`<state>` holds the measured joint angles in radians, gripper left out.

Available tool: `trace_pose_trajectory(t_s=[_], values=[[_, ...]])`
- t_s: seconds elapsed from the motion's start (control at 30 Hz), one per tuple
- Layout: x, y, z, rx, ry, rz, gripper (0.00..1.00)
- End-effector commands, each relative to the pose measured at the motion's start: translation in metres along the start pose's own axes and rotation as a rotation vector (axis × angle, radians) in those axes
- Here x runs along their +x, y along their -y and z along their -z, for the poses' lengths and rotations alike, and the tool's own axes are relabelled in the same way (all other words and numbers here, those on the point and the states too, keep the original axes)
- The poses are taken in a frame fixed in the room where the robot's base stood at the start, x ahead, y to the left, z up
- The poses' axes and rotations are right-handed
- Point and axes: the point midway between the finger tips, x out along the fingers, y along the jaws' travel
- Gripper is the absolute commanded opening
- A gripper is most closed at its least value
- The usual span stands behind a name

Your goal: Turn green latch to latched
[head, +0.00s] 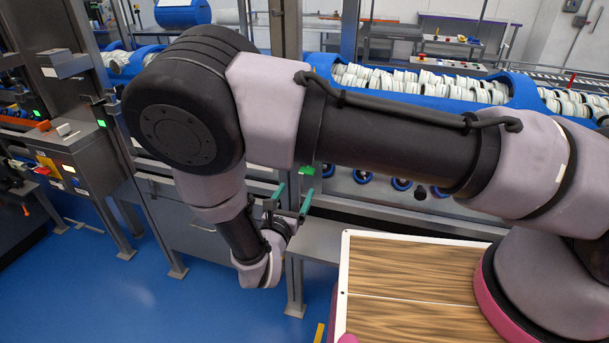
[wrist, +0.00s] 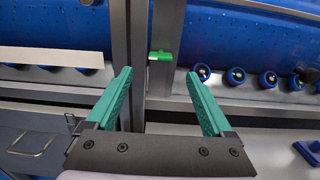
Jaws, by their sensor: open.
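The green latch (wrist: 160,56) is a small green piece on the grey metal post in the wrist view, just beyond my fingertips and roughly midway between them. It lies about level across the picture. A small green patch (head: 307,170) beside my fingers in the head view looks like the same latch, mostly hidden. My gripper (wrist: 158,75) has two teal fingers spread wide apart with nothing between them. In the head view, my gripper (head: 295,190) is low in front of the frame, near the post. The fingers look apart from the latch.
The grey post (wrist: 138,60) rises in front of blue tubs (wrist: 240,40). A rail with blue rollers (wrist: 235,75) runs right of the post. A grey drawer with a handle (wrist: 30,145) is at lower left. Blue floor (head: 130,290) is open at left in the head view.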

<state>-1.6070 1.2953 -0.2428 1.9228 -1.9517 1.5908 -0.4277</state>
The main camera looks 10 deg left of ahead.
Motion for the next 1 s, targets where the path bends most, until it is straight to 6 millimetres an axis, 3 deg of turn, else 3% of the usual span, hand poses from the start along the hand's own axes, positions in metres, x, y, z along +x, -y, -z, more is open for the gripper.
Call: trace_pose_trajectory(t_s=[0.2, 0.4, 0.6, 0.87, 1.0], values=[[0.044, 0.002, 0.000, 0.001, -0.001, 0.006, 0.86], [0.074, 0.002, 0.000, 0.001, -0.001, 0.005, 0.86], [0.086, 0.001, 0.000, 0.001, -0.002, 0.004, 0.86], [0.087, 0.001, 0.000, 0.001, -0.002, 0.003, 0.86], [0.087, 0.001, 0.000, 0.001, -0.002, 0.003, 0.32]])
